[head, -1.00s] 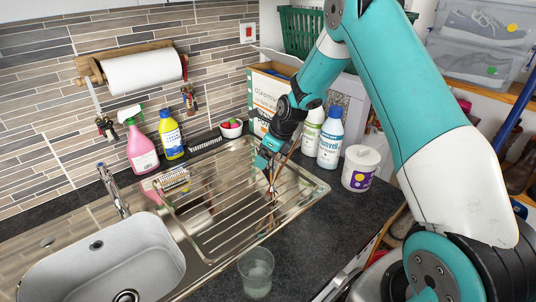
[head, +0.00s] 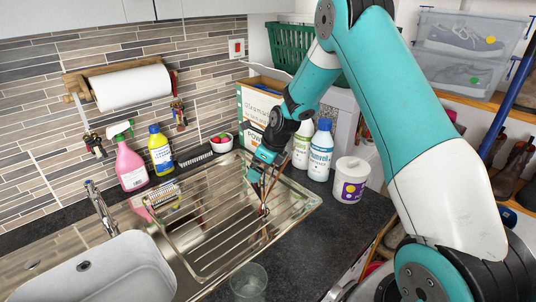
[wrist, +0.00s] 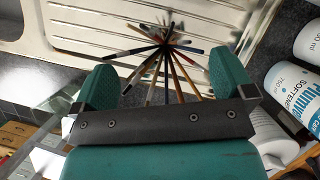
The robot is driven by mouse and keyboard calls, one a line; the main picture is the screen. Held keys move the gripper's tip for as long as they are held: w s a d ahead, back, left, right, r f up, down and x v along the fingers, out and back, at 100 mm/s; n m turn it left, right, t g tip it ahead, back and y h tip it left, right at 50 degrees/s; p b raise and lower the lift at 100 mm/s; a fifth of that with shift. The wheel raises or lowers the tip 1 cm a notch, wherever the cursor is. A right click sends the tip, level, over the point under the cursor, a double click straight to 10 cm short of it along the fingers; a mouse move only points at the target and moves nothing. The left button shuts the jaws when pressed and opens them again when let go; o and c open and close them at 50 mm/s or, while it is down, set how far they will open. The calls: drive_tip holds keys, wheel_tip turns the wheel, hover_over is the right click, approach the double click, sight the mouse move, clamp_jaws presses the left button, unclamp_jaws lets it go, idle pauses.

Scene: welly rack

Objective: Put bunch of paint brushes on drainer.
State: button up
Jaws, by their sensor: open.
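The bunch of paint brushes (head: 265,206) is on the ribbed metal drainer (head: 205,222), near its right side. In the wrist view the brushes (wrist: 166,46) fan out from a narrow middle, with dark, red and wooden handles over the drainer ribs (wrist: 210,18). My gripper (head: 264,168) is just above the bunch. In the wrist view its two teal fingers (wrist: 160,80) stand wide apart, with brush ends showing between them and clear of both. The lower brush ends are hidden behind the gripper's dark crosspiece.
A sink basin (head: 110,272) lies left of the drainer. A glass (head: 248,282) stands on the front counter. Bottles (head: 320,150) and a white tub (head: 350,180) stand to the right. A pink spray bottle (head: 131,168) and a yellow bottle (head: 160,152) are behind. The drainer's middle is clear.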

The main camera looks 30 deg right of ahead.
drive_tip(key=b+v, duration=0.2)
drive_tip(key=v, duration=0.7)
drive_tip(key=shift+s, duration=0.15)
drive_tip(key=s+a+r+n+g+y, duration=0.1)
drive_tip(key=s+a+r+n, duration=0.6)
drive_tip(key=s+a+n, duration=0.5)
drive_tip(key=s+a+r+n+g, duration=0.1)
drive_tip(key=s+a+n, duration=0.4)
drive_tip(key=s+n, duration=0.4)
drive_tip(key=s+a+r+n+g, duration=0.1)
drive_tip(key=s+a+n, duration=0.3)
drive_tip(key=s+n, duration=0.6)
drive_tip(key=n, duration=0.5)
drive_tip(key=shift+s+a+r+g+y, duration=0.2)
drive_tip(key=shift+a+g+y, duration=0.1)
drive_tip(key=shift+a+y, duration=0.1)
